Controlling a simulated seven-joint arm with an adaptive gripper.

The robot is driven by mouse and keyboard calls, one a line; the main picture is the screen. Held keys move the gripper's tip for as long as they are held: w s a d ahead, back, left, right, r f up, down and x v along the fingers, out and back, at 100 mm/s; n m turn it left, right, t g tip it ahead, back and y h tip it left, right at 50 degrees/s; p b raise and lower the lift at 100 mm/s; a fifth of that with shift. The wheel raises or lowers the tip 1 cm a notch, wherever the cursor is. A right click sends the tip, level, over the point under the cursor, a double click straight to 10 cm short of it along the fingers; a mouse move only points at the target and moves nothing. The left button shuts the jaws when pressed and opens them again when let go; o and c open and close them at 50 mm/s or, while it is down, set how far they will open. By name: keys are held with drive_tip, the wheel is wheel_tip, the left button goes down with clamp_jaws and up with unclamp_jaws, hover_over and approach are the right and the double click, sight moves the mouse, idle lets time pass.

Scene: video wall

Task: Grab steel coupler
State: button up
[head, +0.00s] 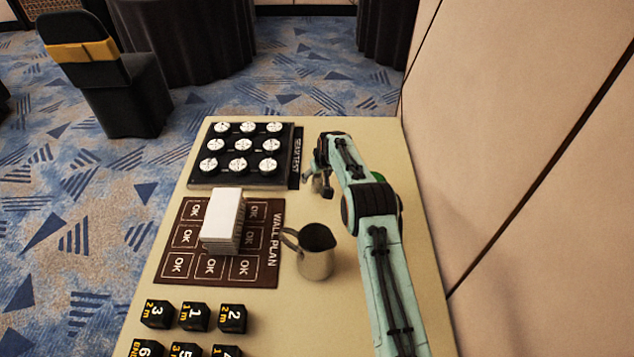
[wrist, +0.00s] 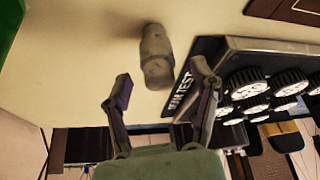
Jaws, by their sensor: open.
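The steel coupler (wrist: 157,56) is a short, dull grey-brown cylinder with a stepped middle. In the wrist view it lies on the pale tabletop just beyond my fingertips, roughly in line with the gap between them. My gripper (wrist: 161,84) is open, with one finger on each side of the gap and nothing held. In the head view my gripper (head: 319,172) is low over the table, right of the black tray. There the coupler cannot be told apart from the fingers.
A black tray (head: 292,140) of white-topped round pieces stands close beside my gripper. Nearer are a dark mat (head: 263,275) bearing a white block stack (head: 222,218), a metal pitcher (head: 316,259) and several black numbered cubes (head: 194,316). A panelled wall (head: 520,130) runs along the right.

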clamp_jaws()
drive_tip(key=shift+r, duration=0.15)
